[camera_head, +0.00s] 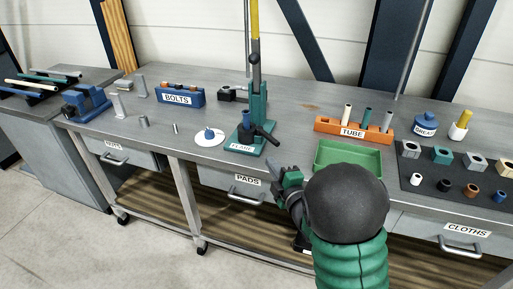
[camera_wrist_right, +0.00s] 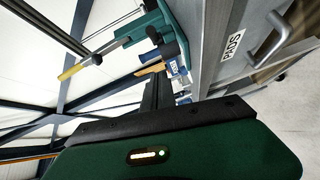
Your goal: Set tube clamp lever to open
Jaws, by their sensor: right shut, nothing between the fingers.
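A green flaring stand (camera_head: 247,145) stands upright near the front edge of the bench, with a label on its base. A black lever (camera_head: 266,133) sticks out to the right low on the stand, beside a blue part (camera_head: 246,122). Whether the lever is open or closed I cannot tell. A tall yellow handle (camera_head: 255,20) rises above. My right gripper (camera_head: 279,176) is shut and empty, in front of the bench edge, below and right of the lever, apart from it. In the right wrist view the green stand (camera_wrist_right: 152,28) shows at the top, with its yellow handle (camera_wrist_right: 70,72). My left gripper is out of view.
An orange tube rack (camera_head: 354,131) and a green tray (camera_head: 347,157) stand right of the stand. A blue bolts box (camera_head: 180,97) is farther back. Drawers (camera_head: 232,184) run below the bench top.

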